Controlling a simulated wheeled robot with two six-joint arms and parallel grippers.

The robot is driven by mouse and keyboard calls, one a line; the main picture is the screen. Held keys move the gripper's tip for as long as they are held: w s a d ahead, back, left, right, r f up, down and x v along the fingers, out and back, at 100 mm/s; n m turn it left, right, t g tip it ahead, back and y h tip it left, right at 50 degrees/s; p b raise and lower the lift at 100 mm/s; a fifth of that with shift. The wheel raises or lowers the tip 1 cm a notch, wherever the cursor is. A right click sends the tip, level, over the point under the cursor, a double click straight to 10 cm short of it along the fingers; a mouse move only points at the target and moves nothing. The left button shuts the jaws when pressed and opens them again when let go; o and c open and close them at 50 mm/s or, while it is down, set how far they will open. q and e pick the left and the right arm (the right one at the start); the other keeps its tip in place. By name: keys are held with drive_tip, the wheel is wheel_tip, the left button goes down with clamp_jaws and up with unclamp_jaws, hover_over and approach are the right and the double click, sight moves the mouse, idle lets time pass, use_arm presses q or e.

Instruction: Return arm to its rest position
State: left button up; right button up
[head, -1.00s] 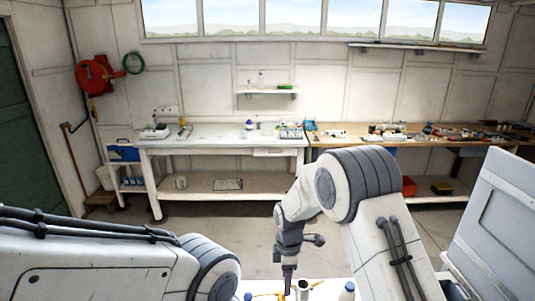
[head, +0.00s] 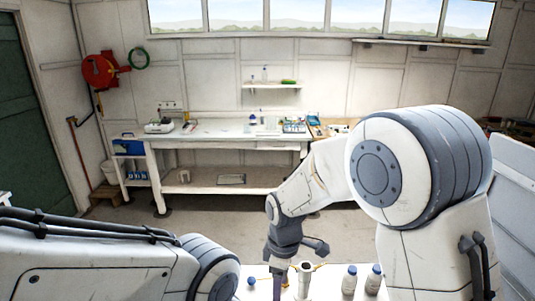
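My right arm (head: 405,175) fills the right of the head view, with its elbow raised and bent. Its wrist hangs down over a white surface at the bottom edge. My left arm (head: 100,260) lies across the lower left. Its gripper is out of view.
A small blue-capped item (head: 251,282) is left of the gripper. A white workbench (head: 225,140) stands at the back wall, with open floor before it.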

drive_tip(key=s+d+f+m+b, duration=0.1)
drive_tip(key=s+m+b, duration=0.6)
drive_tip(key=s, duration=1.4)
drive_tip(key=shift+s+d+f+y+b, duration=0.3)
drive_tip(key=shift+d+f+b, duration=0.1)
drive_tip(key=shift+b, duration=0.25)
